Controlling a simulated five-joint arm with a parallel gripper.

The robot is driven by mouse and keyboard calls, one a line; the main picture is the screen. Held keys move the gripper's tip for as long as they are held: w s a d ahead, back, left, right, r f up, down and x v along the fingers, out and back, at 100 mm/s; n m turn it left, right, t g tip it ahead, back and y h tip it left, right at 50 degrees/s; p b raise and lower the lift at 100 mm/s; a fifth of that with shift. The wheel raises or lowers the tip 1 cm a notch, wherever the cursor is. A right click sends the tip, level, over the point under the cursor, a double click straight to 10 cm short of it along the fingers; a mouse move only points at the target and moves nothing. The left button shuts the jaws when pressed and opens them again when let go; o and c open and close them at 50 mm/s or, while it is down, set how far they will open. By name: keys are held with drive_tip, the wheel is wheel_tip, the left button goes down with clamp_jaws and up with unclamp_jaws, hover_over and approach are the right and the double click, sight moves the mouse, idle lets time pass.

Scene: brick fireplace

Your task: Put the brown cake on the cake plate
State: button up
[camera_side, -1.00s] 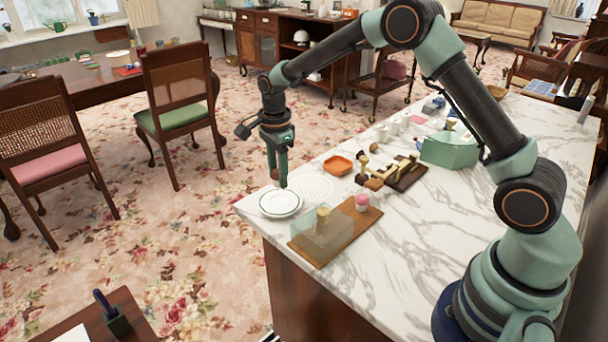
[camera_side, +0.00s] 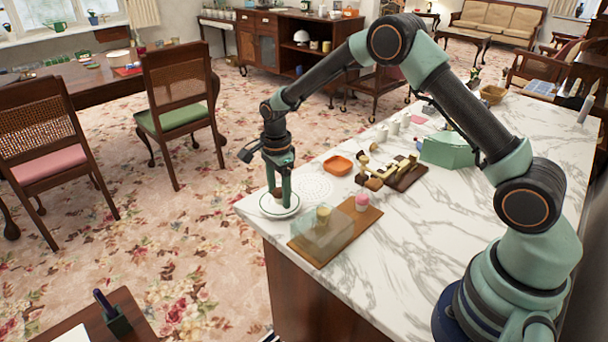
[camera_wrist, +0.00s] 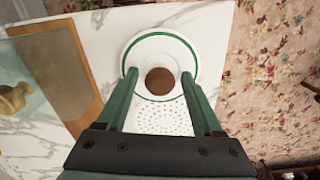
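The brown cake (camera_wrist: 160,81) is small, round and dark. It sits on the white cake plate with a green ring (camera_side: 292,211), at the near left corner of the marble counter. My gripper (camera_side: 278,190) is low over the plate, with its fingertips on either side of the cake. In the wrist view my gripper (camera_wrist: 159,76) is open, with a gap between each green finger and the cake. The plate's rim (camera_wrist: 190,50) shows around the cake there. In the side view the fingers partly hide the cake.
A wooden board (camera_side: 368,221) with a clear cover (camera_side: 318,238), a yellowish cake (camera_side: 323,214) and a pink cake (camera_side: 361,201) lies close right of the plate. An orange dish (camera_side: 337,165) and a brass scale (camera_side: 373,178) stand farther back. The counter edge is close by the plate.

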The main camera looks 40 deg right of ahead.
sight(279, 189)
idle(0.3)
drive_tip(key=s+r+n+t, duration=0.1)
drive_tip(key=s+r+n, duration=0.1)
drive_tip(key=r, duration=0.7)
drive_tip(key=s+r+n, duration=0.2)
drive_tip(key=r, duration=0.8)
drive_tip(key=s+d+r+n+t, duration=0.1)
drive_tip(key=s+r+n+t, duration=0.1)
drive_tip(key=s+n, duration=0.6)
drive_tip(key=s+d+r+n+t, duration=0.1)
drive_tip(key=s+n+t, duration=0.1)
drive_tip(key=s+n, duration=0.5)
drive_tip(key=shift+s+r+n+t, duration=0.3)
drive_tip(key=shift+s+r+n, duration=0.1)
drive_tip(key=shift+s, duration=1.05)
